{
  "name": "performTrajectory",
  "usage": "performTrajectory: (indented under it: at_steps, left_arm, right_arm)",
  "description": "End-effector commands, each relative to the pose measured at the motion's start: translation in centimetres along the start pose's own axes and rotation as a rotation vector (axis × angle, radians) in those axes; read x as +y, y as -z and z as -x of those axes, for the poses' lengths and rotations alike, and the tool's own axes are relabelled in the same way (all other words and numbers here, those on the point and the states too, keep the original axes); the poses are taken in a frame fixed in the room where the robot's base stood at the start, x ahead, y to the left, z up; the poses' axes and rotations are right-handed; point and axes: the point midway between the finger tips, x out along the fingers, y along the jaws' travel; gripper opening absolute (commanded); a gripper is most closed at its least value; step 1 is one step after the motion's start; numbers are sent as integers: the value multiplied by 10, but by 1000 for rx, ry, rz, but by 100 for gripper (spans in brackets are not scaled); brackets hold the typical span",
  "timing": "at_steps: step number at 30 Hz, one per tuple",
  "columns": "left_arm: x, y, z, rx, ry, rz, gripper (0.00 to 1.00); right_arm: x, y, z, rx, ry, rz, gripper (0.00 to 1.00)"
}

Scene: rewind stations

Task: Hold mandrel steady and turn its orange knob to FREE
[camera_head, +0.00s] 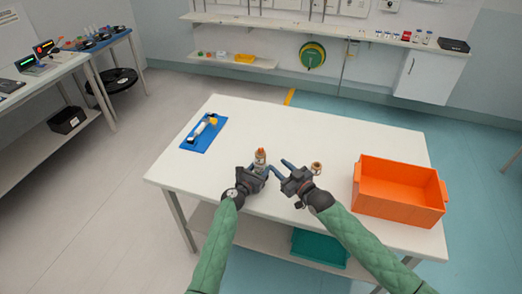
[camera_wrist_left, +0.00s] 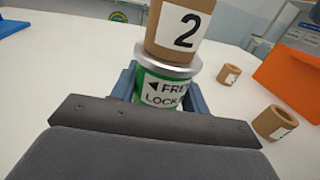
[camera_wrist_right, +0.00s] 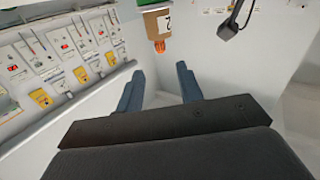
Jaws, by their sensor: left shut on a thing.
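The mandrel (camera_wrist_left: 168,90) stands upright on the white table, with a green base, a silver collar and a label reading FREE and LOCK beside an arrow. A brown core marked 2 (camera_wrist_left: 180,25) sits on it. The orange knob (camera_head: 260,150) is on top; it also shows beside the core in the right wrist view (camera_wrist_right: 159,46). Its setting cannot be read. My left gripper (camera_head: 259,174) is shut around the mandrel's green base. My right gripper (camera_head: 287,167) is open and empty, to the right of the mandrel and apart from it; its two fingers (camera_wrist_right: 160,88) are spread.
A loose brown core (camera_head: 317,168) stands right of my right gripper; two cores show in the left wrist view (camera_wrist_left: 275,122). An orange crate (camera_head: 400,200) is at the table's right. A blue mat (camera_head: 190,143) with a tool lies at the left. The table's back middle is clear.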

Motion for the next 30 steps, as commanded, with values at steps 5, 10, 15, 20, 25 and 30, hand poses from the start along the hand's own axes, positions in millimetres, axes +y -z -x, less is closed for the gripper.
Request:
performTrajectory:
  at_steps: [5,10,15,20,25,30]
  left_arm:
    - [0,-1,0,-1,0,0,16]
    - [0,-1,0,-1,0,0,16]
    - [0,-1,0,-1,0,0,16]
    - [0,-1,0,-1,0,0,16]
    - [0,-1,0,-1,0,0,16]
    - [0,-1,0,-1,0,0,16]
  right_arm:
    - [0,1,-2,2,0,-68,37]
    - [0,0,-16,2,-1,-78,37]
    - [0,1,-44,2,0,-76,37]
    - [0,1,-72,2,0,-75,37]
    - [0,0,-98,0,0,-73,37]
    - [0,0,-114,1,0,-74,37]
